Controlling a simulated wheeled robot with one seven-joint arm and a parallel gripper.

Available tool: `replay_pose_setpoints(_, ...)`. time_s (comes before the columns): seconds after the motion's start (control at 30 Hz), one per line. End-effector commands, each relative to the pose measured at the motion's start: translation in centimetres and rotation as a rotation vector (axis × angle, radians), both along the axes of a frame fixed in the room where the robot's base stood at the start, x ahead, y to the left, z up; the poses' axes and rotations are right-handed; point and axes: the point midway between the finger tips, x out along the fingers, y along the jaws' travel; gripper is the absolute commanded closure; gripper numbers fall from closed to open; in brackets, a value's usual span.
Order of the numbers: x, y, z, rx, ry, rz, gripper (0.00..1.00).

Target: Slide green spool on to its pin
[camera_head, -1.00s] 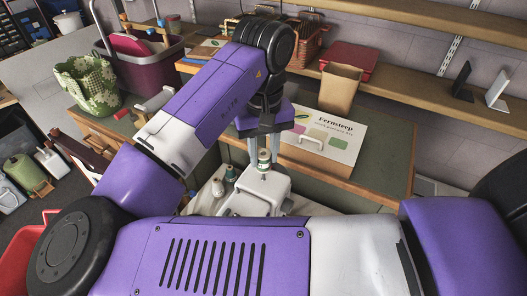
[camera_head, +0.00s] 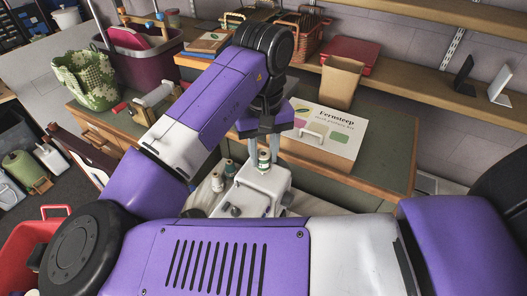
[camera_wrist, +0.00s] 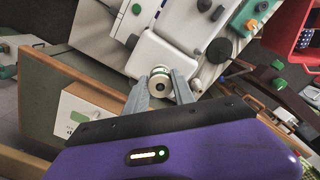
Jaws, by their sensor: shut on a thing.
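The green spool (camera_head: 264,162), with pale ends and a green band, is held upright between the fingers of my gripper (camera_head: 263,151). In the wrist view, its round pale end with a dark centre hole (camera_wrist: 160,80) shows between the two grey fingertips (camera_wrist: 163,88). The spool is over the top of the white sewing machine (camera_head: 260,190), which also shows in the wrist view (camera_wrist: 185,22). The pin under the spool is hidden, and I cannot tell whether the spool touches the machine.
A red bin (camera_head: 40,240) is at lower left.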

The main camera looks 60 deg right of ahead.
Motion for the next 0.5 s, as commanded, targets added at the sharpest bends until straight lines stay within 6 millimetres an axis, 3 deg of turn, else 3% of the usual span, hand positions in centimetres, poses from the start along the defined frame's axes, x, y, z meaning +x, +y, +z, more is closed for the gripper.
replay_pose_setpoints(0.5,0.0,0.0,-1.3,0.000,-0.001,0.001,1.00)
